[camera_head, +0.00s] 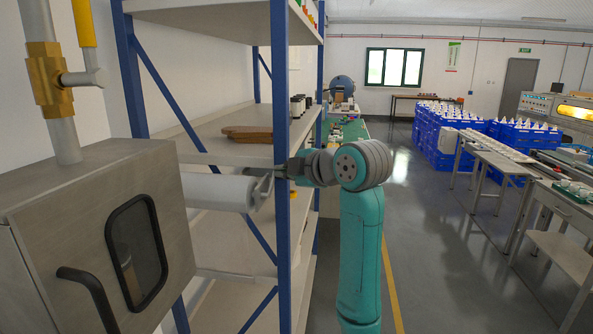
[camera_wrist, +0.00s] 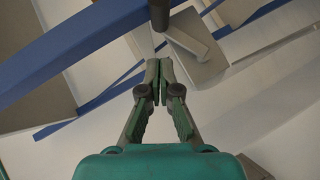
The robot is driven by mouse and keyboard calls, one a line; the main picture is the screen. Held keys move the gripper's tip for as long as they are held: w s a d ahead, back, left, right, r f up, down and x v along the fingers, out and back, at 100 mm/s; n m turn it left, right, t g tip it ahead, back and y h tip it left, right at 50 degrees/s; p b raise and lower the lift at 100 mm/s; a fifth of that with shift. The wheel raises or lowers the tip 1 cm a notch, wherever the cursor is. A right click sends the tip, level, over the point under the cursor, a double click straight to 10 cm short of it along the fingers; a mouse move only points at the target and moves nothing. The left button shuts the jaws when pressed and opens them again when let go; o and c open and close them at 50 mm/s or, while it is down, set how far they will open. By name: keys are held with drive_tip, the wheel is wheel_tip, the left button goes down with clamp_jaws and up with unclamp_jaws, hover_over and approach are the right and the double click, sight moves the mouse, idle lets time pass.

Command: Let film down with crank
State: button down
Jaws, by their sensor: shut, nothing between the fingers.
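A white film roll (camera_head: 220,191) hangs level between the steel cabinet and the blue rack post in the head view. A thin grey crank (camera_head: 262,190) shows at its right end, partly hidden by the post. My gripper (camera_head: 289,170) reaches in from the right at about crank height; the post hides its tips. In the wrist view my gripper (camera_wrist: 159,70) is shut and empty. A dark round rod end (camera_wrist: 159,14), possibly the crank's handle, is just beyond the fingertips. I cannot tell whether they touch.
The blue rack post (camera_head: 281,110) stands close to my gripper. A shelf (camera_head: 225,140) with brown boards is above the roll. The steel cabinet (camera_head: 60,225) is at the left. The aisle floor (camera_head: 440,240) is clear on the right.

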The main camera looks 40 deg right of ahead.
drive_tip(key=shift+w+d+f, duration=0.45)
drive_tip(key=shift+w+d, duration=0.05)
drive_tip(key=shift+d, duration=0.2)
drive_tip(key=shift+w+d+f, duration=0.4)
drive_tip(key=shift+w+d, duration=0.05)
drive_tip(key=shift+d, duration=0.25)
drive_tip(key=shift+w+d+f, duration=0.1)
drive_tip(key=shift+w, duration=0.1)
